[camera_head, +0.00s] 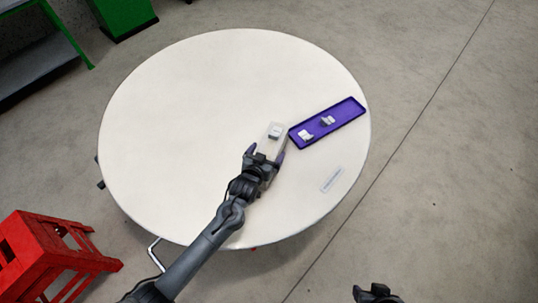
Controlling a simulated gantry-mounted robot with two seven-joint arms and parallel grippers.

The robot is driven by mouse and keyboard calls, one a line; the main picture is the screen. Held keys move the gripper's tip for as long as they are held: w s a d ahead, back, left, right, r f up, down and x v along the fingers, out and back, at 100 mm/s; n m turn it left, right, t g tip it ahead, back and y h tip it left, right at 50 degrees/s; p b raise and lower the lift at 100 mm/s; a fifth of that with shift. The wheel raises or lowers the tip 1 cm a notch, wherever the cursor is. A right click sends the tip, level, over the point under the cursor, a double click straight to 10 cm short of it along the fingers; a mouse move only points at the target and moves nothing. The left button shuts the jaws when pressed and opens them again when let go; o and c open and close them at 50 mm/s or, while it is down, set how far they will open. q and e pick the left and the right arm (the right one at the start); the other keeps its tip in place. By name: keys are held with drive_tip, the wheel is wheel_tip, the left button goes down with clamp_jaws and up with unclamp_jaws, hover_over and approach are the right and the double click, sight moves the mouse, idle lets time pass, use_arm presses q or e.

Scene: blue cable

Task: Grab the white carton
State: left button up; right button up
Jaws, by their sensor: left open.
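The white carton (273,131) is a pale, off-white box on the round white table (190,110), right of the table's middle. A small grey-white patch or piece shows on its top. My left gripper (265,150) comes in from the lower left and is open at the carton's near end, with one finger on either side of it. The gripper hides the near part of the carton, and I cannot tell whether the fingers touch it. A dark part of my right arm, perhaps the right gripper (376,294), shows at the bottom edge, far from the table.
A purple tray (347,113) with two small white pieces (305,135) (327,120) lies just right of the carton. A flat pale strip (331,179) lies near the table's right edge. The table's left half is clear. A red stool (45,255) stands on the floor at lower left.

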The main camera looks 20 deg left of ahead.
use_arm(q)
drive_tip(key=c, duration=1.6)
drive_tip(key=shift+r, duration=0.1)
drive_tip(key=shift+c, duration=0.5)
